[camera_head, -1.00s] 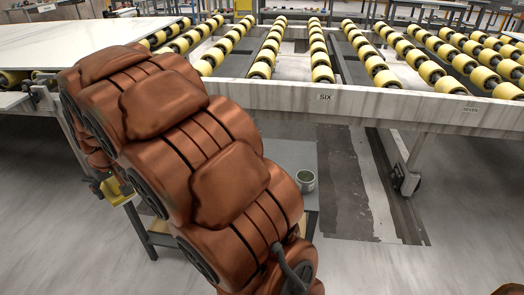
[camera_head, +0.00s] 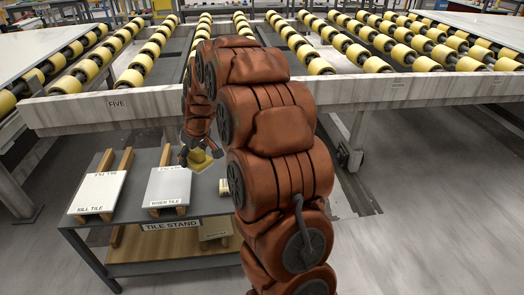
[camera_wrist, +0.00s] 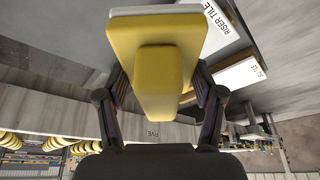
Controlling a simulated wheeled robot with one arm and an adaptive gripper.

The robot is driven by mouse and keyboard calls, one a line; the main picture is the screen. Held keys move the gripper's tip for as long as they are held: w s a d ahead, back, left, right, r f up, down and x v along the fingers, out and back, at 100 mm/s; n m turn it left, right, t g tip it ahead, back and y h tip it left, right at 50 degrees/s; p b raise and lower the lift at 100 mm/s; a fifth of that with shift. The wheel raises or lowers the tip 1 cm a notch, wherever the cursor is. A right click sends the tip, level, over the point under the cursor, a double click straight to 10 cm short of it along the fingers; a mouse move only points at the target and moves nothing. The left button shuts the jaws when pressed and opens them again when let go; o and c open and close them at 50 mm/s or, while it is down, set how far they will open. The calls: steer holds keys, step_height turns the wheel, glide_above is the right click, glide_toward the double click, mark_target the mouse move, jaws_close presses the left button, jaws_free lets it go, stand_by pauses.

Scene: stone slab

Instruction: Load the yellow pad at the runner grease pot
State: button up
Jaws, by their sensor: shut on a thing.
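My gripper (camera_head: 200,147) is shut on the yellow pad (camera_head: 203,163), over the back right part of the tile stand (camera_head: 140,218). In the wrist view the pad (camera_wrist: 155,60) sits between both fingers, with a raised yellow grip block and a pale strip along its far edge. I cannot tell whether the pad touches the stand top. A small pale object (camera_head: 224,187) stands on the stand right of the pad, partly behind my arm. It may be the runner grease pot, but its opening and label are not clear.
A pale beam marked FIVE (camera_head: 150,105) and yellow roller rows (camera_head: 150,55) run behind the stand. Grey floor (camera_head: 430,220) is open at right.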

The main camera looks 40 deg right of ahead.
steer(key=s+d+f, duration=0.2)
steer(key=s+d, duration=0.1)
steer(key=d, duration=0.4)
steer(key=s+d+f+n+p, duration=0.1)
steer(key=s+d+f, duration=0.15)
steer(key=d, duration=0.45)
steer(key=s+d+f, duration=0.1)
steer(key=s+d, duration=0.3)
steer(key=d, duration=0.3)
steer(key=shift+w+f, duration=0.15)
steer(key=shift+f, duration=1.4)
steer(key=shift+w+f, duration=0.1)
steer(key=shift+f, duration=1.45)
steer(key=shift+a+f+b, duration=0.15)
steer(key=shift+f+b, duration=0.4)
steer(key=shift+f, duration=0.1)
steer(key=shift+r, duration=3.6)
